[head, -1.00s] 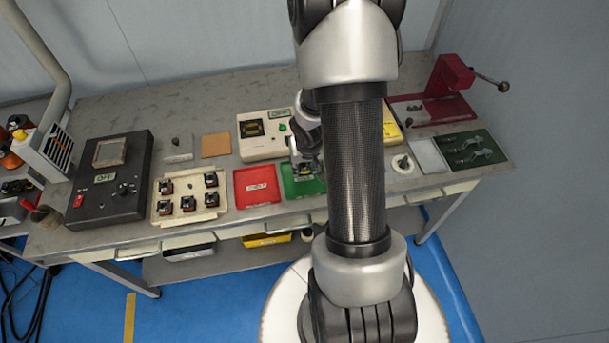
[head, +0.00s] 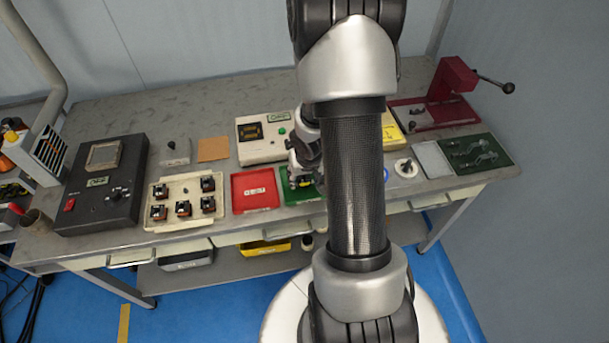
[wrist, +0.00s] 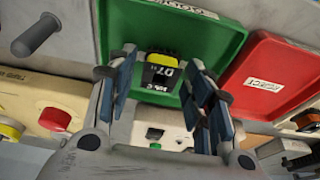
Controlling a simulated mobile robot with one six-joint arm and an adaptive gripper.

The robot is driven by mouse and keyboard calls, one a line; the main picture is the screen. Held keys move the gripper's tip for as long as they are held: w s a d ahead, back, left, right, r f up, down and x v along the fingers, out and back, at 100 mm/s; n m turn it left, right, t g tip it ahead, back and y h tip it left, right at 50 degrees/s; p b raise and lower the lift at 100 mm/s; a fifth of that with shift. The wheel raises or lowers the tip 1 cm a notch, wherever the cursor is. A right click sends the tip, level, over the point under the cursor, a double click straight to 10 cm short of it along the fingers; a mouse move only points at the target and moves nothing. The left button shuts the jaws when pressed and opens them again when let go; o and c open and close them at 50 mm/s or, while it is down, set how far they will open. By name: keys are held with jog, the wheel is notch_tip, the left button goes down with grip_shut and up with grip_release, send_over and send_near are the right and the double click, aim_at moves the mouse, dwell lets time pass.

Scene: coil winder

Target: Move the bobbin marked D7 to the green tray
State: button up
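The bobbin marked D7 (wrist: 163,72), black with a yellow top, is in the green tray (wrist: 205,42) in the wrist view. My gripper (wrist: 162,75) is over the tray with its fingers spread on both sides of the bobbin. Small gaps show between the fingers and the bobbin, so it is not gripped. In the head view the green tray (head: 307,192) is partly hidden behind my arm, and my gripper (head: 301,180) is low over its left part.
The red tray (head: 255,206) stands just left of the green one. A cream rack (head: 181,222) holds several bobbins. A tester box (head: 262,152) stands behind the trays. A black control box (head: 105,212) is at the left, a red hand press (head: 452,80) at the back right.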

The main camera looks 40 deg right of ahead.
dwell(0.3)
jog(key=s+a+r+n+p, duration=0.1)
jog(key=a+r+p, duration=0.2)
jog(key=r, duration=0.6)
jog(key=s+a+r+h+p, duration=0.1)
jog(key=a+r+p, duration=0.2)
jog(key=r, duration=0.6)
jog(key=s+a+r+n+p, duration=0.1)
jog(key=a+r+p, duration=0.25)
jog(key=r, duration=0.55)
jog(key=s+a+r+n+t+y, duration=0.1)
jog(key=s+a+r+n, duration=0.3)
jog(key=s+a+r, duration=0.7)
jog(key=a+y, duration=0.1)
jog(key=a, duration=0.2)
jog(key=shift+t+y, duration=0.3)
jog(key=shift+w, duration=0.1)
